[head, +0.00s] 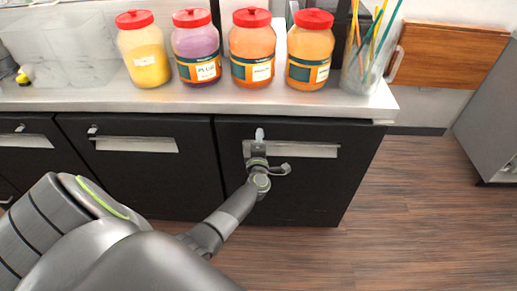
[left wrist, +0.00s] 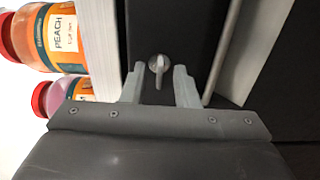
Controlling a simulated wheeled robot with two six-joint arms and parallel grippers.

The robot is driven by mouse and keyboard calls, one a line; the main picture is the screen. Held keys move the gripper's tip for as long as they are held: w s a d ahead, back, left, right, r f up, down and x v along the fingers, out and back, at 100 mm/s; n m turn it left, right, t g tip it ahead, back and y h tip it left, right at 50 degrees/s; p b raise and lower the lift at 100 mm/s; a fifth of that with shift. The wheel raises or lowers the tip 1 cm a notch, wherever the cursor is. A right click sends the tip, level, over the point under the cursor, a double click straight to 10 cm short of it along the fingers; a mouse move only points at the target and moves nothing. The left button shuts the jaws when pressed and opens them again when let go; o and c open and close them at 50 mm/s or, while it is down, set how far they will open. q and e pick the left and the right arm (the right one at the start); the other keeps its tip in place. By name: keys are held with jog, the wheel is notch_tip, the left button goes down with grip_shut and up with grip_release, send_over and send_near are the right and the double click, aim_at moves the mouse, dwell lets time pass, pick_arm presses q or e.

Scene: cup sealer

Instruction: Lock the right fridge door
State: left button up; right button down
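The right fridge door (head: 315,190) is the black panel at the right end of the counter front, and it looks closed. Its small pale lock knob (head: 259,133) sits near the top of the door, above the handle strip (head: 310,151). My left gripper (head: 258,148) is in front of the door, just below the knob. In the left wrist view my left gripper (left wrist: 159,78) is open, its fingers on either side of the lock knob (left wrist: 158,66). The knob's tab points toward the gripper; contact cannot be told. My right gripper is not in view.
The steel counter (head: 200,100) overhangs the doors. Several red-lidded jars (head: 252,52) and a clear holder with coloured straws (head: 362,68) stand on it. Other black doors (head: 140,185) with similar locks are to the left. The wooden floor (head: 430,210) at right is clear.

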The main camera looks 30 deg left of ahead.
pick_arm(q)
jog(key=b+v, duration=0.1)
jog(key=v, duration=1.6)
jog(key=shift+a, duration=0.1)
jog(key=s+d+f+m+g+h, duration=0.1)
jog(key=s+f+m+h, duration=0.2)
jog(key=f+m, duration=0.35)
jog(key=s+d+f+m+g+h, duration=0.2)
jog(key=s+f+m, duration=0.1)
jog(key=f, duration=0.7)
jog(key=s+d+f+m+g+h, duration=0.1)
jog(key=s+f+m+h, duration=0.3)
jog(key=f, duration=0.5)
jog(key=s+a+f+m+g, duration=0.2)
jog(key=s+f, duration=0.3)
jog(key=s, duration=0.4)
jog(key=s+a+f+m+g, duration=0.1)
jog(key=s+f+m+g, duration=0.3)
jog(key=s, duration=0.6)
jog(key=s+a+f+m+g, duration=0.2)
jog(key=s+f+m+g, duration=0.2)
jog(key=s, duration=0.6)
notch_tip(320, 180, down, 3)
jog(key=shift+a+r, duration=0.1)
jog(key=shift+a, duration=0.2)
